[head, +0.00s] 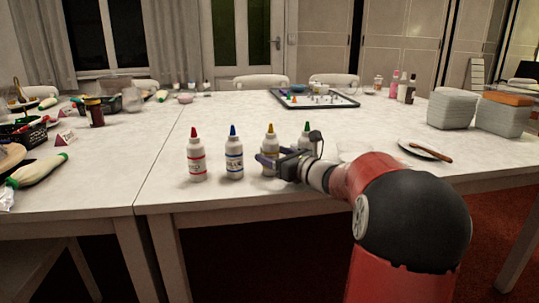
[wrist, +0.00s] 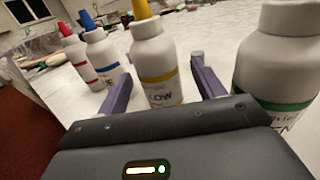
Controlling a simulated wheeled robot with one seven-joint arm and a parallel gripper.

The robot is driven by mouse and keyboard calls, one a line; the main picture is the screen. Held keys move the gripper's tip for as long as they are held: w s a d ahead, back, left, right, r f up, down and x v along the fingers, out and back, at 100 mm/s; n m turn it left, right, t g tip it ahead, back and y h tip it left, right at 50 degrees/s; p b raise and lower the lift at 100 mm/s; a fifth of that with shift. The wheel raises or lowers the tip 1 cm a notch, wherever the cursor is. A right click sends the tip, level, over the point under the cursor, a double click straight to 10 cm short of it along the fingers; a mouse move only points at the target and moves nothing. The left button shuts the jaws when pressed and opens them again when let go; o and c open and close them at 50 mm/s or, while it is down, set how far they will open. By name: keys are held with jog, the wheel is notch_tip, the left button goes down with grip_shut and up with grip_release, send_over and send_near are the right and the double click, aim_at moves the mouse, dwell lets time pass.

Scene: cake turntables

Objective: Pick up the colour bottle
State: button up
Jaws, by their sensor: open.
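Several white colour bottles stand upright in a row on the white table. The red-capped bottle (head: 196,158) is at the left, then the blue-capped bottle (head: 234,156), the yellow-capped bottle (head: 269,144) and the green-capped bottle (head: 307,134). My gripper (head: 263,160) is at the yellow-capped bottle, and its jaws are open. In the wrist view the yellow-capped bottle (wrist: 156,60) stands between the two purple fingers, with a gap to the right finger. The green-capped bottle (wrist: 275,65) is close outside the right finger. My gripper hides part of the green-capped bottle in the head view.
A plate (head: 422,148) with a brown utensil lies to the right of my arm. Grey blocks (head: 452,109) stand at the right. A board with small pieces (head: 315,104) lies at the back. The table in front of the red-capped and blue-capped bottles is clear.

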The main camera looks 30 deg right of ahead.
jog(key=shift+x, duration=1)
jog(key=c, duration=0.8)
jog(key=shift+o, duration=0.8)
notch_tip(320, 180, up, 19)
jog(key=p, duration=0.3)
jog(key=shift+p, duration=0.4)
jog(key=shift+r, duration=0.5)
jog(key=shift+c, duration=0.6)
